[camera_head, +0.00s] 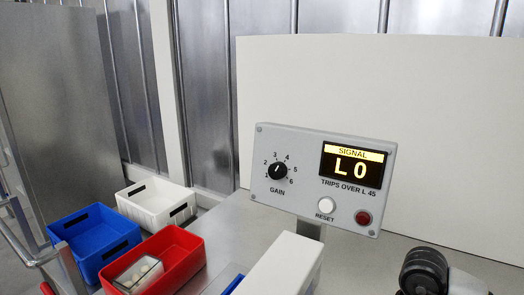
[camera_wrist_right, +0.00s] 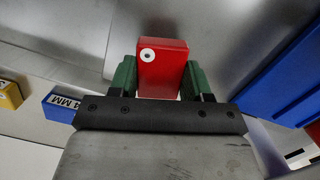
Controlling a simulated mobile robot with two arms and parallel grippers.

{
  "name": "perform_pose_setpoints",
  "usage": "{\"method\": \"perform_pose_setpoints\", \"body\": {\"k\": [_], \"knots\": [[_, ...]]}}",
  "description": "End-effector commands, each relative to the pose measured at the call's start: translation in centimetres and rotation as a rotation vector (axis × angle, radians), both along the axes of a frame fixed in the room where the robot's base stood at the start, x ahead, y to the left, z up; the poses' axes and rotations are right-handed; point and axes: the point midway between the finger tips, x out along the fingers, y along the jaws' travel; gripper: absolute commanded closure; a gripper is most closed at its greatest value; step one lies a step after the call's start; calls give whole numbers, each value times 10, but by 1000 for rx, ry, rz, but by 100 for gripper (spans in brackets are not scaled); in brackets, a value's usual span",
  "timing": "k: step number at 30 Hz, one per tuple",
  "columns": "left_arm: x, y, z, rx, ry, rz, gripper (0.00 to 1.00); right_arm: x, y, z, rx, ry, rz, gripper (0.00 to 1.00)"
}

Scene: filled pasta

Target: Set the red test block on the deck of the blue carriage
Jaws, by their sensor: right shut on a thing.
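The red test block (camera_wrist_right: 163,66), with a white ring mark on one corner, is between the green fingers of my right gripper (camera_wrist_right: 162,76) in the right wrist view. The gripper is shut on it. The block and the gripper's fingers do not show in the head view. A small piece of blue (camera_head: 226,281) shows at the bottom edge of the head view beside a white housing (camera_head: 283,265). I cannot tell whether it is the blue carriage; no carriage deck is clearly visible. My left gripper is not in view.
A grey panel (camera_head: 308,212) reads "SIGNAL L0", with a gain knob, white reset button and red lamp. Blue (camera_head: 95,240), white (camera_head: 155,203) and red (camera_head: 178,245) bins stand at left. Blue "4 MM" (camera_wrist_right: 62,107) and yellow (camera_wrist_right: 8,95) blocks lie left in the wrist view.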

Motion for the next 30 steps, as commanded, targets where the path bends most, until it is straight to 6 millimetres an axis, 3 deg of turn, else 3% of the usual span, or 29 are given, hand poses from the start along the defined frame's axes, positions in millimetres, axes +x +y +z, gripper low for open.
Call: {"method": "perform_pose_setpoints", "body": {"k": [1,3,9,30], "knots": [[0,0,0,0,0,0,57,-5,19,-4,4,-4,59,79],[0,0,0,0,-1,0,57,-12,39,-8,4,-8,120,79],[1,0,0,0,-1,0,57,-25,69,-15,3,-18,223,79],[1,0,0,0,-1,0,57,-27,72,-16,3,-17,232,79]]}}
